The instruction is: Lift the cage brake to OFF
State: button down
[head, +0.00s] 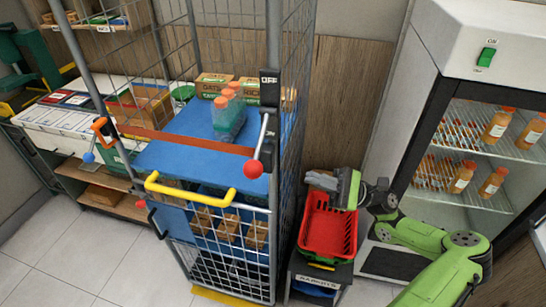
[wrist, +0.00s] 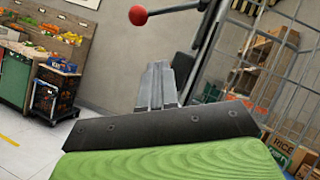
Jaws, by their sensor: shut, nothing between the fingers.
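The roll cage (head: 272,45) stands in the middle of the head view. On its right front post is a dark plate marked OFF (head: 269,80) near the top. The brake lever, a thin rod with a red ball knob (head: 254,169), hangs down from this plate, with its ball well below the OFF mark. In the wrist view the red ball (wrist: 138,15) shows at the top, beyond and left of the fingertips, its rod running right. My gripper (head: 312,181) is right of the cage, above a red basket, apart from the lever. Its fingers (wrist: 158,70) are shut and empty.
The red basket (head: 318,244) sits on a small stand right of the cage. A drinks fridge (head: 455,55) with a green switch stands at the right. A yellow handle (head: 190,195) and an orange strap (head: 190,139) cross the cage front. The front-left floor is clear.

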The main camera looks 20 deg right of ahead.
jog(key=p, duration=0.2)
send_near(260, 143)
jog(key=w+a+f, duration=0.3)
jog(key=a, duration=0.1)
jog(key=a+r, duration=0.1)
jog(key=r, duration=0.1)
jog(key=s+a+r, duration=0.1)
jog(key=shift+s+a+r+p, duration=0.1)
jog(key=shift+s+r+p, duration=0.1)
jog(key=shift+r+p, duration=0.2)
